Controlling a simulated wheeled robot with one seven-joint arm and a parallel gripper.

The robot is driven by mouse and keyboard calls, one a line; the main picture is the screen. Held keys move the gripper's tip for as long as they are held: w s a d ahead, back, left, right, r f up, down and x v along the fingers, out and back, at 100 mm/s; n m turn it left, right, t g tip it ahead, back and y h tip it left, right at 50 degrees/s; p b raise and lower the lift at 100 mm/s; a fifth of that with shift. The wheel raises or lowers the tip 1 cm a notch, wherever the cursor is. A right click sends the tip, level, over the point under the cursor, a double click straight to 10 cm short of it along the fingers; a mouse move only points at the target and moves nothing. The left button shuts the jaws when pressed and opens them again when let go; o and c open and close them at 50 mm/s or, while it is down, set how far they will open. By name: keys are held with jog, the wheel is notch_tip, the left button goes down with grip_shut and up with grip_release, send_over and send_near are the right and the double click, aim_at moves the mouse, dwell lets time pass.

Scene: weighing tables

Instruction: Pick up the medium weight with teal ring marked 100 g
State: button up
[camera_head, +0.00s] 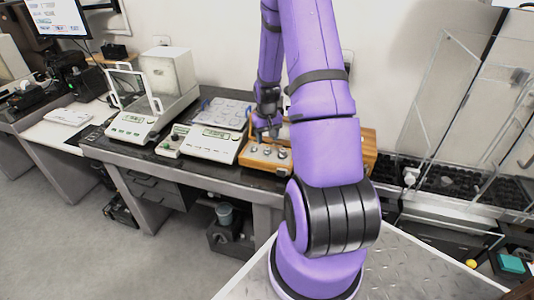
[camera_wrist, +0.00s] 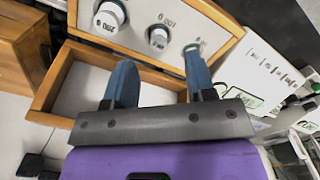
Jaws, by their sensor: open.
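A wooden weight box (camera_head: 262,169) stands on the dark bench, with several small pale weights in its front panel. In the wrist view the box (camera_wrist: 52,85) has a white panel holding the weights. The middle weight (camera_wrist: 158,37) stands beside a printed "100 g" label; its ring colour is hard to make out. A larger weight (camera_wrist: 108,18) with a teal ring, marked 200, is left of it. A smaller weight (camera_wrist: 194,46) is right, partly hidden by a finger. My gripper (camera_wrist: 158,55) is open and empty, its fingers spread below the middle weight. My gripper (camera_head: 266,133) hangs just above the box in the head view.
A flat balance (camera_head: 212,145) stands left of the box, and a balance with a draft shield (camera_head: 130,124) farther left. A white tray (camera_head: 225,112) lies behind. Clear panels (camera_head: 435,100) stand at the right. The box's raised wooden rim is close to my fingers.

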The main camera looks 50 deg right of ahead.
aim_at(267, 148)
jog(key=shift+w+d+f, duration=0.1)
jog(key=shift+d+f, duration=0.05)
jog(key=shift+f, duration=2.4)
jog(key=shift+c, duration=0.4)
grip_shut()
